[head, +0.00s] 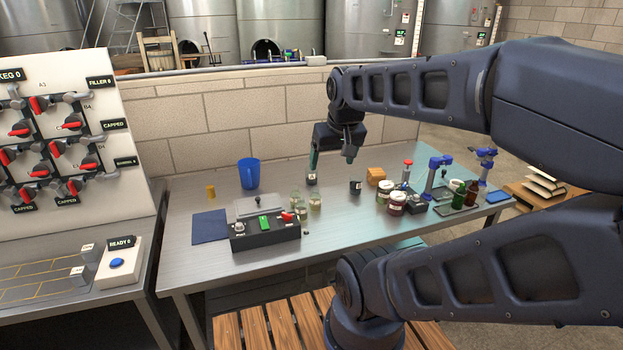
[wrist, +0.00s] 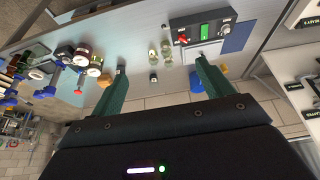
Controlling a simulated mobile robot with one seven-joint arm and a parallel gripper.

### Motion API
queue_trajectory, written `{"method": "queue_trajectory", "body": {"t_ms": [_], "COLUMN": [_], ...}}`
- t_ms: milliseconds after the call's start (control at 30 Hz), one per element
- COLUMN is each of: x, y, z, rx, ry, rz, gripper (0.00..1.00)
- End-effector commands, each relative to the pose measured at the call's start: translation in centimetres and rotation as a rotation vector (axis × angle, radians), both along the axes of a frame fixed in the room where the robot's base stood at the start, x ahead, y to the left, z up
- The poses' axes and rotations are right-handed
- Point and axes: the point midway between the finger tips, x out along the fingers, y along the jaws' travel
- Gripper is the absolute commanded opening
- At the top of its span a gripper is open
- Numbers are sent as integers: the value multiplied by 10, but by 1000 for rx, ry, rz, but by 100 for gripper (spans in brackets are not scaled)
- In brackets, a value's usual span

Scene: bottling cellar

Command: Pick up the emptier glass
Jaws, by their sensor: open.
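In the wrist view the glasses show near the top centre (wrist: 165,46), between and beyond my fingertips. My gripper (head: 332,160) is open and empty, with green fingers, above the back of the bench, behind and right of the glasses. The wrist view shows both fingers (wrist: 160,75) spread apart.
A black control box (head: 265,234) stands front left of the glasses, a blue jug (head: 249,174) behind left. The front centre bench is clear.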

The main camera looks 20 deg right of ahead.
Motion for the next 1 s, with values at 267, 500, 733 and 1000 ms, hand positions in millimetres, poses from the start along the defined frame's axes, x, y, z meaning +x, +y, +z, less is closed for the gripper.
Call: {"method": "queue_trajectory", "body": {"t_ms": [267,500,733,1000], "x": [1,32,90,161], "y": [0,-3,-9,-20], "z": [0,10,21,20], "rx": [0,23,63,105], "ry": [0,27,71,121], "rz": [-1,-58,-165,-294], "gripper": [79,79,79,79]}}
